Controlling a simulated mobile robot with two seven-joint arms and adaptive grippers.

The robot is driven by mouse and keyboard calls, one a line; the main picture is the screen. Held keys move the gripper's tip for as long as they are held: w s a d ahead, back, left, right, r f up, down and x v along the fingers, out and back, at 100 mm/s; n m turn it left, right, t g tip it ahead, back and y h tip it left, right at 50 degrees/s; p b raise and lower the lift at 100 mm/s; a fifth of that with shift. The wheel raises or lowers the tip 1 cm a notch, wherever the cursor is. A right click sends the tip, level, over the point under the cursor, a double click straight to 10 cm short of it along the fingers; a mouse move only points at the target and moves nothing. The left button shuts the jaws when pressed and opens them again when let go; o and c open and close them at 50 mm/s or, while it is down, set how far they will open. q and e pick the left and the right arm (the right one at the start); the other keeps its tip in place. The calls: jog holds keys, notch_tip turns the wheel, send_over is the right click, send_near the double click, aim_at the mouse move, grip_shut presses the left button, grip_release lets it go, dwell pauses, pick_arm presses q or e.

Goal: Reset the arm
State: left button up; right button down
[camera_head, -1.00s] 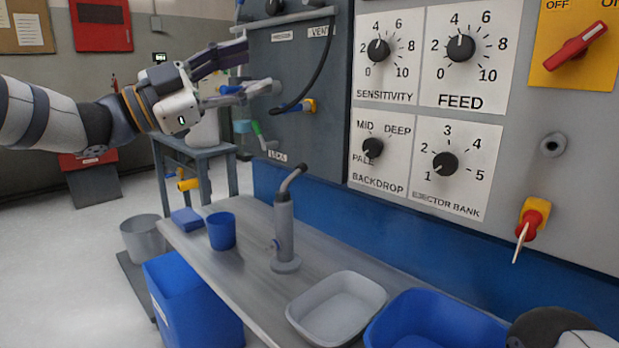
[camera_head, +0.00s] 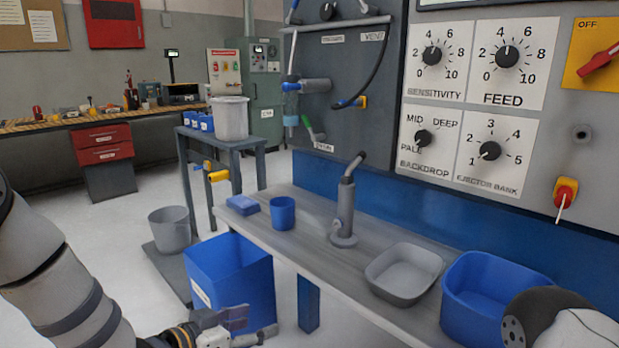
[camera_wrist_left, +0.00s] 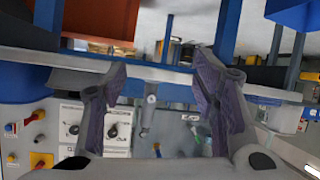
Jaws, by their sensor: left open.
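My left arm (camera_head: 62,282) comes in at the lower left of the head view. My left gripper (camera_head: 250,328) is low at the bottom edge, in front of the tall blue bin (camera_head: 232,272), and holds nothing that I can see. In the left wrist view my left gripper (camera_wrist_left: 158,85) shows its two dark fingers spread wide with an empty gap. A white and dark rounded part, which looks like my right arm (camera_head: 560,322), shows at the lower right of the head view. No right gripper fingers show.
A grey bench (camera_head: 262,230) holds a blue cup (camera_head: 283,213), a blue block (camera_head: 243,205), a metal spout (camera_head: 345,205), a grey tray (camera_head: 404,272) and a blue tub (camera_head: 490,290). A control panel (camera_head: 500,110) stands behind. A grey bucket (camera_head: 170,229) and open floor lie left.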

pick_arm(q)
jog(key=s+a+f+n+g+y, duration=0.2)
jog(key=s+f+g, duration=0.1)
jog(key=s+f, duration=0.65)
jog(key=s+a+f+n+g+y, duration=0.25)
jog(key=s+f, duration=0.35)
jog(key=s, duration=0.6)
jog(key=s+a+g+y, duration=0.1)
jog(key=s+a+g, duration=0.2)
jog(key=s, duration=0.9)
jog(key=s+a+f+n+g+y+p, duration=0.1)
jog(key=s+a+g, duration=0.3)
jog(key=s, duration=0.8)
jog(key=shift+s+a+f+y, duration=0.15)
jog(key=shift+a+y, duration=0.15)
jog(key=shift+y, duration=0.45)
jog(key=shift+n, duration=0.25)
dwell(2.4)
